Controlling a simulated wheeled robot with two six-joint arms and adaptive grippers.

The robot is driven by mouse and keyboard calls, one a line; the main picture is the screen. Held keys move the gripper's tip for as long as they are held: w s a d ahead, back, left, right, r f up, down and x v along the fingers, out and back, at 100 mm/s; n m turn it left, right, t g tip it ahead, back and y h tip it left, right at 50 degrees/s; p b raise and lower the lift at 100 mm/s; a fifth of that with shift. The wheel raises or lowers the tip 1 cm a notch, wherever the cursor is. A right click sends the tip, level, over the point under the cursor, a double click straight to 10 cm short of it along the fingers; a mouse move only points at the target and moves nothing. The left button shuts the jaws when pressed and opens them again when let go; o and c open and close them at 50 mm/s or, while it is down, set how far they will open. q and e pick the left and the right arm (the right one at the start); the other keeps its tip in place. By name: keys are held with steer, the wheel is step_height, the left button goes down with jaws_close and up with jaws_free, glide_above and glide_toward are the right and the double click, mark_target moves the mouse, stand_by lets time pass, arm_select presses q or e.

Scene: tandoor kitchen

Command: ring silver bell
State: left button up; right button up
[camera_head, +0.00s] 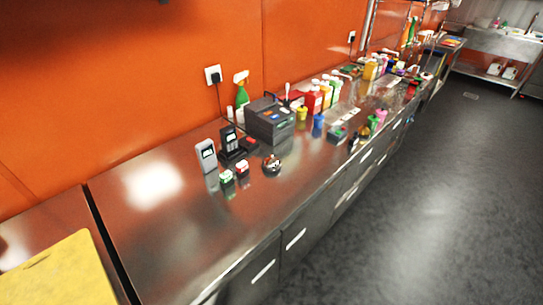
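A small round silver bell (272,164) with a dark base sits on the steel counter (150,225), towards its front edge. It stands apart in front of the dark grey cash register and to the right of the small red-topped and green-topped items. Neither of my grippers shows in the head view, so I cannot see where they are relative to the bell.
The cash register (270,120), a black phone (230,142) and a grey handheld device (206,155) stand behind the bell. Several bottles crowd the counter farther back. A yellow board (60,272) lies at lower left. The floor (430,200) at right is clear.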

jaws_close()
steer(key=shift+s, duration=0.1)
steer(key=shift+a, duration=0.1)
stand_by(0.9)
